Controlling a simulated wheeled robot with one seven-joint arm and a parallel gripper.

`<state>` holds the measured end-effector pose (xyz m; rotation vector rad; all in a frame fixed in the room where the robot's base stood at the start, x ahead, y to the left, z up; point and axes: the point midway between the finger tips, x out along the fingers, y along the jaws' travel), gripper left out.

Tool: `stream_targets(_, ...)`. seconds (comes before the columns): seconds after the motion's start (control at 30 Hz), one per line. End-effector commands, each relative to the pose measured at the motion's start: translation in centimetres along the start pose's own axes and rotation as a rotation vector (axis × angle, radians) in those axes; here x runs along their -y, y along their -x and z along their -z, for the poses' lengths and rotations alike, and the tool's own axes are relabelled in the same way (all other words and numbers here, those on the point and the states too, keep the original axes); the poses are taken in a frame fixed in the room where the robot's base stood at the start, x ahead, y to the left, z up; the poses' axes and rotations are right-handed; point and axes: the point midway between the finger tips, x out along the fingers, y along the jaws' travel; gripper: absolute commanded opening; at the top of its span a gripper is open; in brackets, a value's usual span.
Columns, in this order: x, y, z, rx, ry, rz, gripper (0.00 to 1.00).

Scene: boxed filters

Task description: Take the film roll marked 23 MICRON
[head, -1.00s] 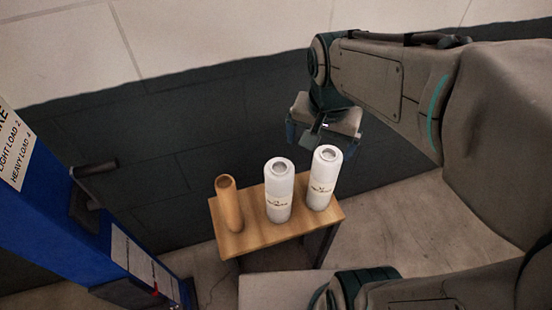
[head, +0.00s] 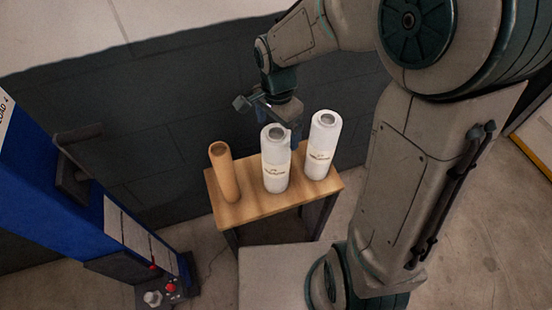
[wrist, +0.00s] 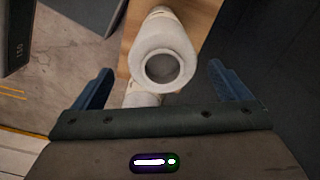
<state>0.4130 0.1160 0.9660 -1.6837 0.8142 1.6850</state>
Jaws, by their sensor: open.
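Two white film rolls stand upright on a small wooden table (head: 235,211) in the head view: a middle one (head: 276,165) and a right one (head: 322,150). Each has a small printed label too small to read, so I cannot tell which is marked 23 MICRON. My gripper (head: 282,128) is open, just above and behind the middle roll, which hides part of it. In the wrist view, a white roll (wrist: 163,52) shows its hollow top end between the spread blue fingers, not gripped. A second white roll (wrist: 142,97) is mostly hidden below it.
A brown tube (head: 225,172) stands at the table's left end. A blue machine (head: 60,190) with a control panel stands to the left. A dark wall (head: 130,110) runs behind the table. My arm fills the right side.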

Motion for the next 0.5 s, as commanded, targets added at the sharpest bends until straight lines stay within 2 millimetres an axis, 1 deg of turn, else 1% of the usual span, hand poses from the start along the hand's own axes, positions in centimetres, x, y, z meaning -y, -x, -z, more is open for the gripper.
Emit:
stream_targets(0.17,0.0,-1.1,0.0,0.002,-0.001,-0.002,0.96)
stream_targets(0.4,0.3,-4.3,-0.1,0.002,0.001,-0.003,0.96)
stream_targets(0.5,0.3,-5.2,-0.1,0.001,-0.001,0.000,0.96)
